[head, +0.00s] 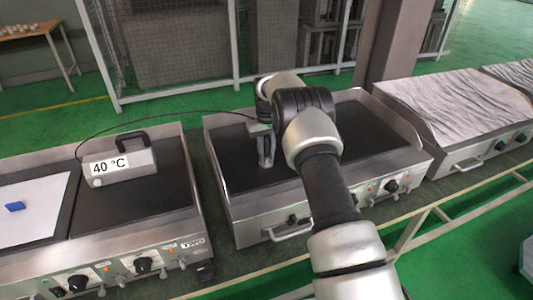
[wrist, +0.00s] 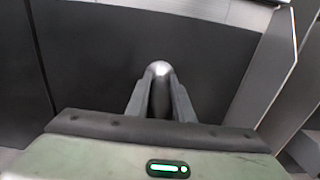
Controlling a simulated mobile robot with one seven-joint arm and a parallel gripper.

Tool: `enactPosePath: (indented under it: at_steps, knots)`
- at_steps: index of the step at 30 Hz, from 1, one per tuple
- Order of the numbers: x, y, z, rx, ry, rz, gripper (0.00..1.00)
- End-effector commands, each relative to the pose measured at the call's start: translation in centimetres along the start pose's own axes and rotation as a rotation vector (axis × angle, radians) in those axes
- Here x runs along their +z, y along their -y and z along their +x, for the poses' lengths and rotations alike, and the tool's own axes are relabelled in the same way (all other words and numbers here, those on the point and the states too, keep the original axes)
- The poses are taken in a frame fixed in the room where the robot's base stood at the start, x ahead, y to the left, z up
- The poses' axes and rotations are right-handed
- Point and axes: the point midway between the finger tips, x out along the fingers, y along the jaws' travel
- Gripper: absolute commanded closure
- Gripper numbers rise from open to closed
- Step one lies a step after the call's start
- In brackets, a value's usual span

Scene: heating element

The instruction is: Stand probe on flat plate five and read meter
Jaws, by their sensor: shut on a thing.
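The meter (head: 123,163) is a grey box with a black handle on the left griddle, and its display reads 40 °C. A thin black cable runs from it to my gripper (head: 266,158). My gripper points down over the dark flat plate of the middle griddle (head: 235,180), left of the plate's centre. In the wrist view my gripper (wrist: 160,95) is shut on the probe, whose rounded silver end (wrist: 160,69) shows between the fingers. I cannot tell whether the probe touches the plate. No plate number is legible.
A white sheet (head: 35,205) with a small blue object (head: 14,207) lies on the left griddle. The right griddle has a wrinkled silvery cover (head: 460,100). Raised metal splashguards separate the griddles. Knobs and handles line the fronts. A wire fence stands behind.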

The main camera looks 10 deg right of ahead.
Motion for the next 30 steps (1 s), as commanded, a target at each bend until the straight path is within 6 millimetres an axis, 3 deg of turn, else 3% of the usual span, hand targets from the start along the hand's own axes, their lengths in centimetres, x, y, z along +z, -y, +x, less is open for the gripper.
enactPosePath:
  at_steps: [6,7,10,22,30]
  knots:
    - [0.0,0.0,0.4,0.0,0.0,0.0,1.0]
    - [0.0,0.0,0.4,0.0,0.0,0.0,0.76]
    - [0.0,0.0,0.3,0.0,0.0,0.0,0.61]
    - [0.0,0.0,-0.6,0.0,-0.001,0.0,0.61]
    - [-0.1,0.0,-5.9,0.001,-0.005,0.0,0.61]
